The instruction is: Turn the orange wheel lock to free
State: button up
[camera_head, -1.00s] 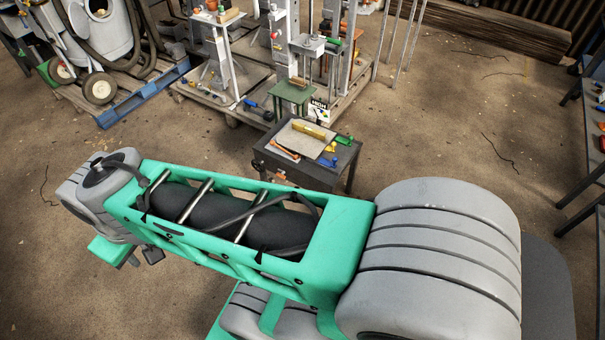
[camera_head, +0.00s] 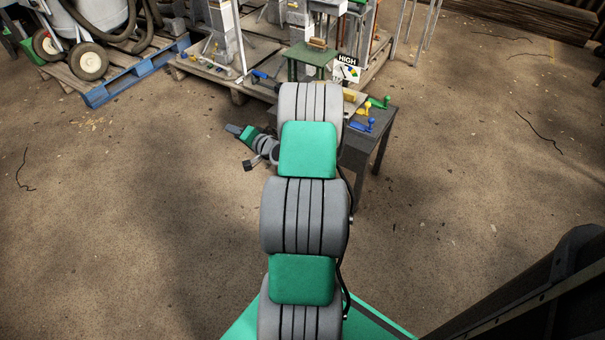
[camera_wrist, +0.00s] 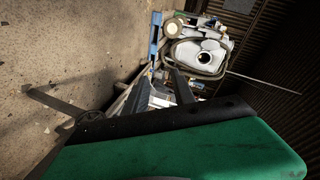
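I see no orange wheel lock in either view now. The small dark table (camera_head: 380,150) ahead is partly covered by my arm, and its left part, where an orange piece lay earlier, is hidden. A blue lever (camera_head: 364,126), a green lever (camera_head: 379,103) and a yellow piece (camera_head: 350,96) show on its right side. My wrist end (camera_head: 245,137) hangs just left of the table, apart from the visible pieces. In the wrist view, dark bars show beyond my green housing; I cannot tell whether the fingers are open.
A sign reading HIGH (camera_head: 346,69) stands behind the table, by a green stand (camera_head: 310,56). Pallets with machine parts lie behind; a blue pallet (camera_head: 125,83) with a wheeled tank is at the back left.

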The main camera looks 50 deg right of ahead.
jog(key=s+d+f+m+g+h+b, duration=0.1)
jog(key=s+d+f+m+h+b, duration=0.5)
jog(key=s+d+f+m+h, duration=0.8)
jog(key=w+d+f+n+y+b, duration=0.2)
jog(key=w+d+f+y, duration=0.1)
jog(key=d, duration=0.4)
jog(key=shift+w+d+f+y, duration=0.3)
jog(key=shift+f+y, duration=0.15)
jog(key=shift+y, duration=0.05)
jog(key=shift+c, duration=0.4)
grip_shut()
